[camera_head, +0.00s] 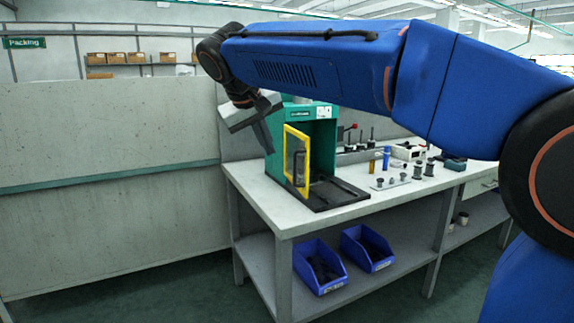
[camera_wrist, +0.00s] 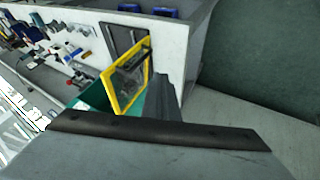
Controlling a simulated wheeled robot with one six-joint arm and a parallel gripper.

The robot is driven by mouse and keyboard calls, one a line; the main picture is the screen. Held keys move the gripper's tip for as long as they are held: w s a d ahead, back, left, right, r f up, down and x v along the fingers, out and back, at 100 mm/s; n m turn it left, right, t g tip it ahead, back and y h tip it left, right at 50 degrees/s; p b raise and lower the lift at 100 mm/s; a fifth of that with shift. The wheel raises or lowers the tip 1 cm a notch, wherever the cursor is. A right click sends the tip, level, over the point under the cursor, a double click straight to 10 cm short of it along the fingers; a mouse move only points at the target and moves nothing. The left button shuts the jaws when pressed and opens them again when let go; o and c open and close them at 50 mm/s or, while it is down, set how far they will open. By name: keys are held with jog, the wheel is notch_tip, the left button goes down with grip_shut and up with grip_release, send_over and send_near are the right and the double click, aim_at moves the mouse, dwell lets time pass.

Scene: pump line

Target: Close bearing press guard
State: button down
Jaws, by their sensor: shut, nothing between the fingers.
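The bearing press (camera_head: 320,110) is a green housing on the bench with an open front. Its guard (camera_head: 286,152) is a yellow-framed clear panel with a dark handle (camera_head: 299,167). The guard stands swung open, out from the left side of the press. The guard also shows in the wrist view (camera_wrist: 110,92). My gripper (camera_head: 268,147) is shut and empty, pointing down at the left of the press, close to the guard's upper part. In the wrist view the fingers (camera_wrist: 163,96) lie just right of the yellow frame; I cannot tell whether they touch it.
The bench (camera_head: 255,187) holds a dark base plate (camera_head: 338,193) before the press, with small parts and tools to its right. Two blue bins (camera_head: 320,266) sit on the lower shelf. A grey partition (camera_head: 110,225) stands left; the floor in front is clear.

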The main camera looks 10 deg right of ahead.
jog(key=w+d+f, duration=0.6)
jog(key=f, duration=0.1)
jog(key=shift+w+d+f, duration=0.25)
jog(key=shift+f, duration=0.05)
dwell(0.4)
